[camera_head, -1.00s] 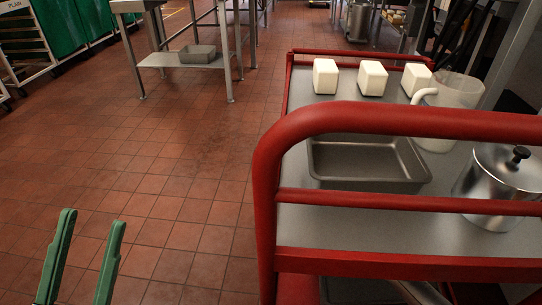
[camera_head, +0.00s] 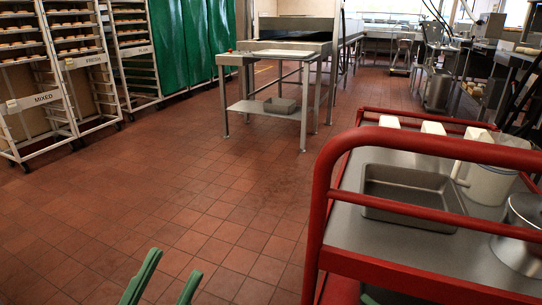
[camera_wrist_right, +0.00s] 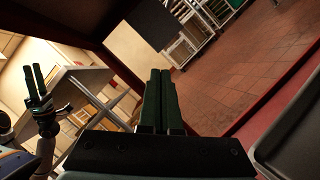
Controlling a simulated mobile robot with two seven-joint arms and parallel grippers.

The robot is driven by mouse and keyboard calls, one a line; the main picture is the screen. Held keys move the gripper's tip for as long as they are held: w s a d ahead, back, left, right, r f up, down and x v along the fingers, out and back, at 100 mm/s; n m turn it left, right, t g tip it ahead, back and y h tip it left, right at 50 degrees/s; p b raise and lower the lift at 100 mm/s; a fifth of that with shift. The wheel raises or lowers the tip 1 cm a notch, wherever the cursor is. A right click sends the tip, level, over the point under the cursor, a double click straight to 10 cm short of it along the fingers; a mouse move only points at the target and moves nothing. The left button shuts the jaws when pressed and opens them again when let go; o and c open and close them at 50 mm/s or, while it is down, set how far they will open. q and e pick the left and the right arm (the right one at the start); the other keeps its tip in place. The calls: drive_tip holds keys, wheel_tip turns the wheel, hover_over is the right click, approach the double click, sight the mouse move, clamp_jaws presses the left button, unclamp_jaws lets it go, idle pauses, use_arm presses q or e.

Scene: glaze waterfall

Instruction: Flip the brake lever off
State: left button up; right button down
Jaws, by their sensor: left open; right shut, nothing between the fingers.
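No brake lever can be made out in either view. The red-railed cart (camera_head: 330,165) stands at the right of the head view; its wheels and lower parts are out of sight. My left gripper (camera_head: 176,262) is open and empty at the bottom of the head view, above the floor and left of the cart. It appears also at the left of the right wrist view (camera_wrist_right: 34,72). My right gripper (camera_wrist_right: 160,76) is shut and empty in the right wrist view, its two dark green fingers together.
The cart's top holds a grey pan (camera_head: 405,195), a white pitcher (camera_head: 490,180), a metal pot (camera_head: 520,230) and white blocks (camera_head: 432,128). Racks (camera_head: 75,90) stand at the far left, and a metal table (camera_head: 262,110) at the back. The tiled floor left of the cart is clear.

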drive_tip(key=s+a+r+m+t+y, duration=0.1)
drive_tip(key=s+a+r+m, duration=0.4)
drive_tip(key=r, duration=0.3)
drive_tip(key=s+a+r+m+y, duration=0.1)
drive_tip(key=s+a+r+m, duration=0.2)
drive_tip(key=s+r+m, duration=0.4)
drive_tip(key=s+a+r+m+t+y, duration=0.1)
drive_tip(key=s+a+r+m, duration=0.35)
drive_tip(key=r, duration=0.45)
drive_tip(key=w+d+r+m+t+h+p, duration=0.3)
drive_tip(key=w+r+m+t+h+p, duration=0.3)
drive_tip(key=m+h+p, duration=0.4)
use_arm(q)
drive_tip(key=w+a+f+n+g+y+p, duration=0.2)
drive_tip(key=w+a+n+g+y+p, duration=0.15)
drive_tip(key=w+n+y+p, duration=0.55)
drive_tip(key=s+a+f+n+g+y+p, duration=0.1)
drive_tip(key=s+f+g+y+p, duration=0.3)
drive_tip(key=s+g+p, duration=0.5)
wheel_tip(320, 180, down, 3)
drive_tip(key=s+p, duration=0.2)
drive_tip(key=p, duration=0.8)
drive_tip(key=shift+a, duration=0.4)
use_arm(e)
drive_tip(key=s+d+f+m+g+h, duration=0.4)
drive_tip(key=s+f+m+g+h, duration=0.2)
drive_tip(key=f+g, duration=0.4)
drive_tip(key=shift+s+d+f+m+g, duration=0.25)
drive_tip(key=shift+s+f+m+g, duration=0.15)
drive_tip(key=shift+g, duration=0.8)
